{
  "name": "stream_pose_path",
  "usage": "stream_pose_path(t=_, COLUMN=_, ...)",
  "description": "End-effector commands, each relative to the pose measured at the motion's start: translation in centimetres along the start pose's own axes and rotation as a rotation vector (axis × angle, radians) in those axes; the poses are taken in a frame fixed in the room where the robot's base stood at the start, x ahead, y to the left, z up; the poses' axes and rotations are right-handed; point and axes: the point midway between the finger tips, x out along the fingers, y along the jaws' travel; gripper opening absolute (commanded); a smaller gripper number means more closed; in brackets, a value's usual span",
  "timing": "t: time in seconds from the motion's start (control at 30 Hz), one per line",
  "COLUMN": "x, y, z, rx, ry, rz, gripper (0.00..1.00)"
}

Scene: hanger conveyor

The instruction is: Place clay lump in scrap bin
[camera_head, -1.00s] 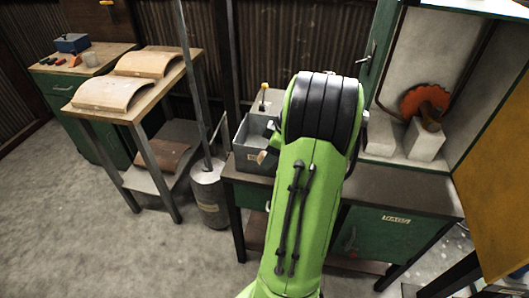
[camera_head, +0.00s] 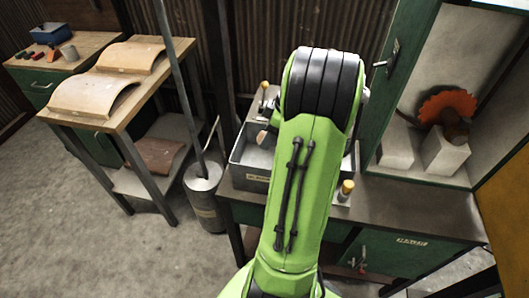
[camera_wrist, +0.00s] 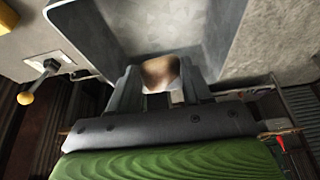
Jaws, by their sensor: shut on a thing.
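In the wrist view my gripper (camera_wrist: 160,80) is shut on a brown and pale clay lump (camera_wrist: 160,74), which sits between the two grey fingers. Beyond the lump is the smooth grey inside of an open container (camera_wrist: 140,25); I cannot tell how far the lump is from it. In the head view my green arm hides the gripper. A grey open box (camera_head: 249,171) with a label stands on the bench, partly behind my arm. A small pale piece (camera_head: 262,138) shows at the arm's left edge, over the box; I cannot tell whether it is the lump.
A yellow-knobbed lever (camera_wrist: 35,87) is at the left in the wrist view. A metal drum (camera_head: 205,195) stands left of the green bench (camera_head: 420,213). A table with curved boards (camera_head: 92,97) is further left. An orange wheel (camera_head: 447,104) is in the alcove at right.

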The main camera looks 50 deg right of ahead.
Motion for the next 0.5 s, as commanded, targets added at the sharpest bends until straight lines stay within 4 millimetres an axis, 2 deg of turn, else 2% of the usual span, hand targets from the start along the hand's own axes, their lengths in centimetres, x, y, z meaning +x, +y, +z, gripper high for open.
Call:
stream_pose_path(t=0.07, x=0.6, y=0.0, z=0.2, rx=0.0, ry=0.0, rz=-0.001, gripper=0.17)
stream_pose_path(t=0.5, x=8.8, y=-0.1, z=3.6, rx=0.002, ry=0.0, rz=-0.004, gripper=0.17)
